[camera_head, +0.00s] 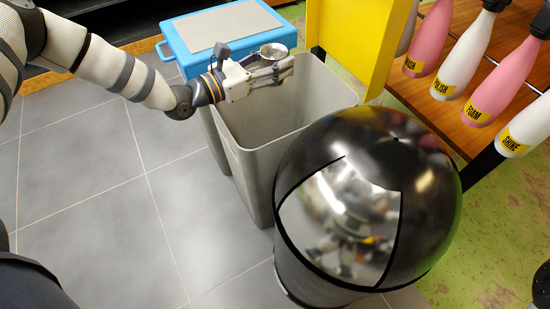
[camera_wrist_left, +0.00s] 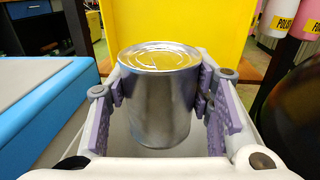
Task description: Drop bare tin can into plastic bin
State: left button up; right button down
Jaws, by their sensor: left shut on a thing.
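The bare tin can (camera_head: 273,50) is silver and has no label. In the left wrist view the can (camera_wrist_left: 158,110) stands upright, with its ringed lid up, between the purple finger pads. My left gripper (camera_head: 268,69) is shut on it, and the gripper (camera_wrist_left: 160,92) also shows close up in the wrist view. The can is over the far part of the open grey plastic bin (camera_head: 258,170), whose mouth lies below the gripper. My right gripper is not in view.
A black dome-topped bin (camera_head: 420,190) stands at the front right. A blue-lidded bin (camera_head: 178,42) is behind the arm. A yellow panel (camera_head: 348,40) rises behind the open bin. Labelled bottles (camera_head: 468,50) line a wooden shelf at right. Tiled floor (camera_head: 110,200) is clear at left.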

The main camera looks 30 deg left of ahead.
pick_arm(q)
notch_tip(320, 180, down, 2)
jog(key=shift+f+b, duration=0.15)
jog(key=shift+b, duration=0.4)
jog(key=o, duration=1.1)
jog(key=v, duration=1.2)
jog(key=shift+r, duration=0.3)
